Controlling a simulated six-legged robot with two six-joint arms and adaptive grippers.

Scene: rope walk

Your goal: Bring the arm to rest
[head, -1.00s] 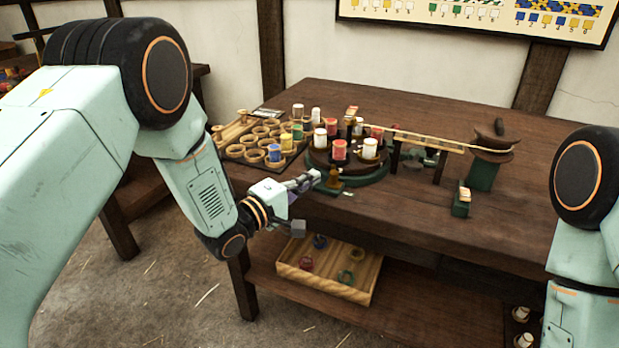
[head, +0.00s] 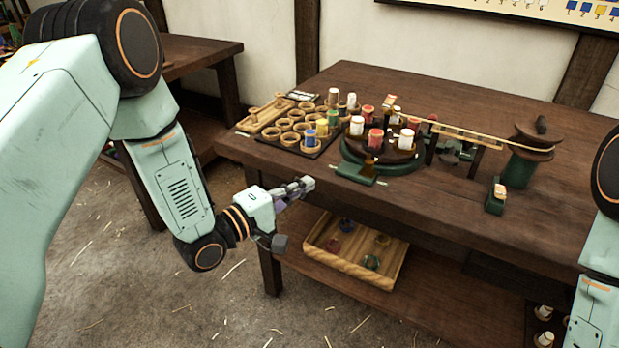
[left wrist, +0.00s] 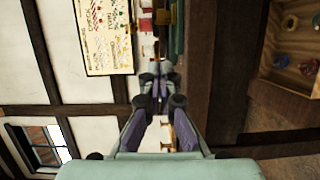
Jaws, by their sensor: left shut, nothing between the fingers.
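My left arm comes in from the left in the head view. Its gripper (head: 303,187) is shut and empty, in front of the table's near edge and above the level of the lower shelf. In the left wrist view the two fingers (left wrist: 157,84) meet at their tips with nothing between them. My right arm shows only in part at the right edge of the head view; its gripper is outside the picture.
The wooden table (head: 480,115) carries a round stand with spools (head: 376,139), a rack of ring cups (head: 290,130) and a strung rope device (head: 470,137). A wooden tray (head: 321,250) with small coloured things sits on the shelf below. The floor in front is clear.

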